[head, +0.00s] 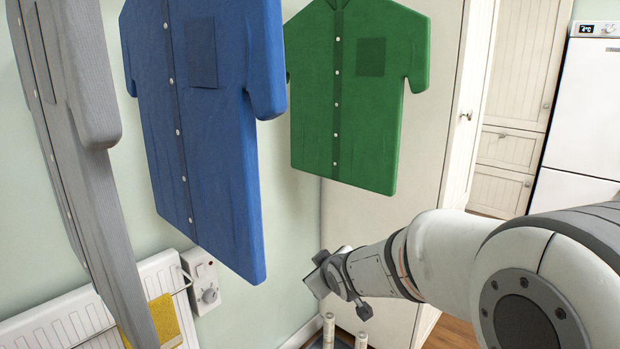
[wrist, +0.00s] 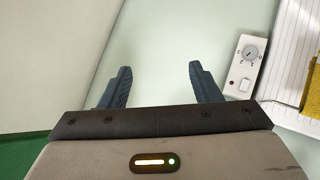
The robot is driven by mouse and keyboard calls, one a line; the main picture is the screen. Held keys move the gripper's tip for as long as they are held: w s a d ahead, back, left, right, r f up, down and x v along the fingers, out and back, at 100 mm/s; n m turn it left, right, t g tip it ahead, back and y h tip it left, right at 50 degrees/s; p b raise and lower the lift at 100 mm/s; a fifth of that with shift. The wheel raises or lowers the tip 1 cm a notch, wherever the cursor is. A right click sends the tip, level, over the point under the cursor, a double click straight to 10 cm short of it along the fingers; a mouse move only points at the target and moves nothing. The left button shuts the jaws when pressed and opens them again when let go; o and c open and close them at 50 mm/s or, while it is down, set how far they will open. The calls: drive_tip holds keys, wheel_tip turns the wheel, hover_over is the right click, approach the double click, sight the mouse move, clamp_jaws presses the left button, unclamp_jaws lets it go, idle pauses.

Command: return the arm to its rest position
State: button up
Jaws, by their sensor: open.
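My arm reaches in from the right edge of the head view, bent and extended toward the wall. My gripper (head: 322,274) is at its far end, below the green shirt and in front of the pale wall and cupboard side. In the wrist view, the two dark fingers of my gripper (wrist: 160,68) are spread apart with nothing between them. The pale green wall shows beyond them. In the head view the fingers are too small to make out clearly.
A grey shirt (head: 75,130), a blue shirt (head: 210,130) and a green shirt (head: 345,95) hang in front. A white radiator (head: 90,310) with a yellow cloth (head: 163,320) and a control box (head: 203,283) are low left. White pipes (head: 328,330) stand below my gripper.

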drive_tip(key=s+d+r+m+g+h+p, duration=0.1)
drive_tip(key=s+d+r+m+g+p, duration=0.1)
drive_tip(key=s, duration=0.7)
drive_tip(key=s+d+r+m+g+h+p, duration=0.1)
drive_tip(key=s+d+r+m+g+p, duration=0.2)
drive_tip(key=s+d+r+p, duration=0.3)
drive_tip(key=s+d+r+m+g+p, duration=0.3)
drive_tip(key=s+r+p, duration=0.5)
drive_tip(key=s, duration=0.4)
drive_tip(key=shift+d+r+m+h, duration=0.15)
drive_tip(key=shift+d+m+h, duration=0.3)
drive_tip(key=shift+d, duration=0.3)
drive_tip(key=shift+s, duration=0.1)
drive_tip(key=shift+c, duration=0.6)
